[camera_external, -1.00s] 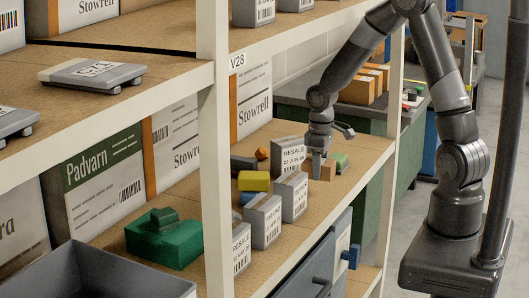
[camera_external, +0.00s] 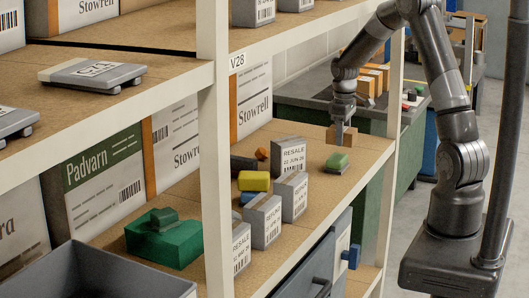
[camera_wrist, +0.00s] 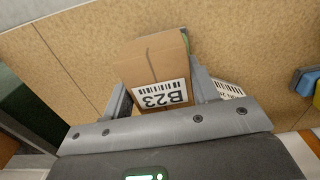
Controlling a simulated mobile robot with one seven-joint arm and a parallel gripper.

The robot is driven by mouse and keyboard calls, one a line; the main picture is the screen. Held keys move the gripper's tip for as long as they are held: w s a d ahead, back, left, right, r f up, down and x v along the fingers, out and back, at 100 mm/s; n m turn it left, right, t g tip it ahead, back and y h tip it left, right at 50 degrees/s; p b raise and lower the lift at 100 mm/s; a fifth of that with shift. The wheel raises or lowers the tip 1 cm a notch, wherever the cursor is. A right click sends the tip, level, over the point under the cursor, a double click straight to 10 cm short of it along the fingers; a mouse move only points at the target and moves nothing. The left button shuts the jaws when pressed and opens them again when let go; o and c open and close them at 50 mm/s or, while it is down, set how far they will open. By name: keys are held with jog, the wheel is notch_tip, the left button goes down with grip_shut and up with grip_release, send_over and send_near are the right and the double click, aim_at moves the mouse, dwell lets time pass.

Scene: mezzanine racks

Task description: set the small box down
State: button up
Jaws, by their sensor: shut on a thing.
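The small box (camera_external: 346,136) is brown cardboard. In the wrist view the small box (camera_wrist: 156,72) carries a white label reading B23 with a barcode. My gripper (camera_external: 341,130) is shut on it, with one finger on each side in the wrist view (camera_wrist: 158,90). In the external view the box is held in the air above the right end of the middle shelf (camera_external: 312,210), apart from the board. A green and dark block (camera_external: 338,163) lies on the shelf below it.
A white rack post (camera_external: 392,150) is close on the right. Bare board lies around the green block.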

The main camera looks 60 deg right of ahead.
jog(key=w+d+f, duration=0.1)
jog(key=d, duration=0.3)
jog(key=w+d+f, duration=0.1)
jog(key=w+d, duration=0.1)
jog(key=d, duration=0.3)
jog(key=w+d+f, duration=0.1)
jog(key=d, duration=0.3)
jog(key=shift+w+d+f, duration=0.15)
jog(key=shift+d+f, duration=0.15)
jog(key=shift+d, duration=0.05)
jog(key=w, duration=0.2)
jog(key=w+d+r, duration=0.1)
jog(key=w, duration=0.2)
jog(key=shift+w+d+r, duration=0.15)
jog(key=shift+w+r, duration=0.1)
jog(key=shift+w, duration=0.15)
jog(key=w+d+r, duration=0.2)
jog(key=w+r, duration=0.1)
jog(key=r, duration=0.1)
jog(key=shift+m, duration=0.3)
jog(key=w+a+f, duration=0.1)
jog(key=w+f, duration=0.1)
jog(key=w, duration=0.1)
jog(key=w+a+f, duration=0.2)
jog(key=w, duration=0.1)
jog(key=w+a+f, duration=0.2)
jog(key=w, duration=0.2)
jog(key=shift+a+f, duration=0.15)
jog(key=shift+f, duration=2.1)
jog(key=shift+f, duration=0.15)
